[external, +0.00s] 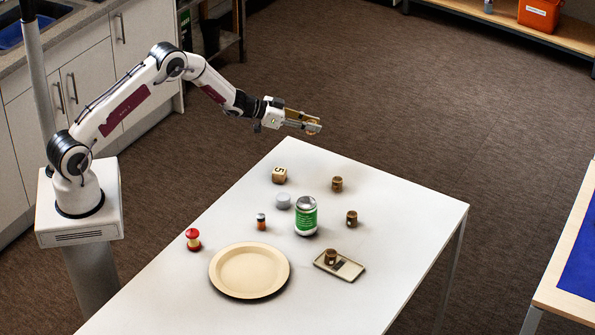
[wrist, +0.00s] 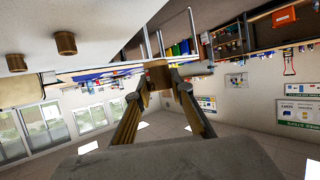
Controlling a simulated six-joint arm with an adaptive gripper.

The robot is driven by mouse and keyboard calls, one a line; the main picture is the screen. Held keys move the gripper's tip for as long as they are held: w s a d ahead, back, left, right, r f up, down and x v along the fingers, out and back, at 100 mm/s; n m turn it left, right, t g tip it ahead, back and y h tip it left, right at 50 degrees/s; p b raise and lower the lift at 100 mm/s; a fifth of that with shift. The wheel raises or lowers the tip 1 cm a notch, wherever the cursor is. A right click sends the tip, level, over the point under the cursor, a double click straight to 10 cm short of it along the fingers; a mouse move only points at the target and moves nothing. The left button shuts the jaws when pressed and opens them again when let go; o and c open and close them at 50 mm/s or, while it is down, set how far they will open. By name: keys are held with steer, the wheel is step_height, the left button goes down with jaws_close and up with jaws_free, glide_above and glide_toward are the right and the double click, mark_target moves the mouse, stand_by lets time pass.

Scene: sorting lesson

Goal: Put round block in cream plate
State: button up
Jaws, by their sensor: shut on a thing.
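My gripper (external: 313,126) is raised beyond the far edge of the white table, well away from the plate. It is shut on a small brown block (wrist: 158,76), which sits between the fingertips in the wrist view; its exact shape is hard to tell. The cream plate (external: 250,269) lies at the near left of the table and is empty.
The white table (external: 410,215) also holds a green can (external: 306,218), a numbered cube (external: 279,175), a grey disc (external: 283,201), an orange jar (external: 261,221), a red-and-yellow piece (external: 193,239) and brown cylinders (external: 337,184), one on a small tray (external: 349,269).

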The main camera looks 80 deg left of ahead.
steer(key=shift+r, duration=0.85)
step_height(320, 180, up, 4)
steer(key=shift+r, duration=0.25)
steer(key=s+d+f+m+g+h, duration=0.1)
steer(key=s+d+m+g+h, duration=0.2)
steer(key=d, duration=1.1)
steer(key=s+d+f+m+g+h, duration=0.1)
steer(key=s+d+m+h, duration=0.35)
steer(key=d, duration=0.85)
steer(key=s+d+r+m+g+h, duration=0.2)
steer(key=s+d+m+g+h, duration=0.5)
steer(key=s+d, duration=1.55)
steer(key=shift+w+f+m+g+y, duration=0.1)
steer(key=shift+f+m+g+y, duration=0.55)
steer(key=shift+f, duration=0.75)
steer(key=shift+w+f+m+g+y, duration=0.1)
steer(key=shift+f+m+g+y, duration=0.45)
steer(key=shift+f, duration=0.8)
steer(key=shift+f, duration=0.1)
